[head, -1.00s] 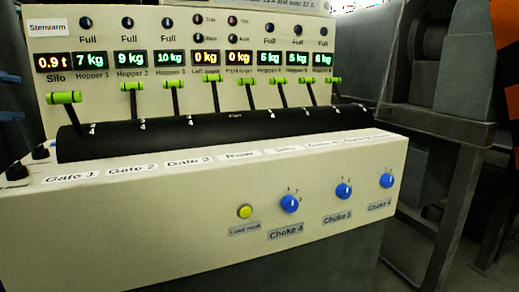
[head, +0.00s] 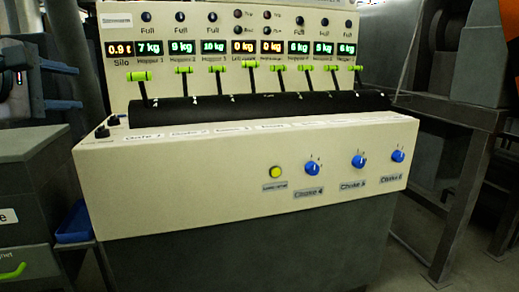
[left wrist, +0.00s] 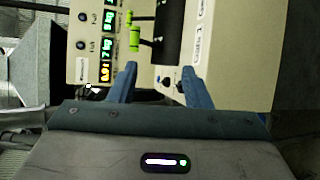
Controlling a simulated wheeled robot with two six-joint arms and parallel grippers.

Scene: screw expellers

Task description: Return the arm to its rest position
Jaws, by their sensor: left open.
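My left gripper (head: 80,90) shows at the left edge of the head view, its two blue fingers pointing right toward the console. It is open and empty. In the left wrist view its fingers (left wrist: 158,72) are spread apart, with the console (left wrist: 228,50) beyond them and nothing between them. The cream control console (head: 240,180) fills the middle of the head view, with green-handled levers (head: 141,77) along a black curved strip. The gripper is left of the levers and touches none of them in view. My right gripper is not in view.
A grey cabinet (head: 35,185) stands at lower left, with a blue tray (head: 75,222) between it and the console. Blue choke knobs (head: 312,168) and a yellow button (head: 276,172) are on the console front. A dark metal frame (head: 460,190) stands at right.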

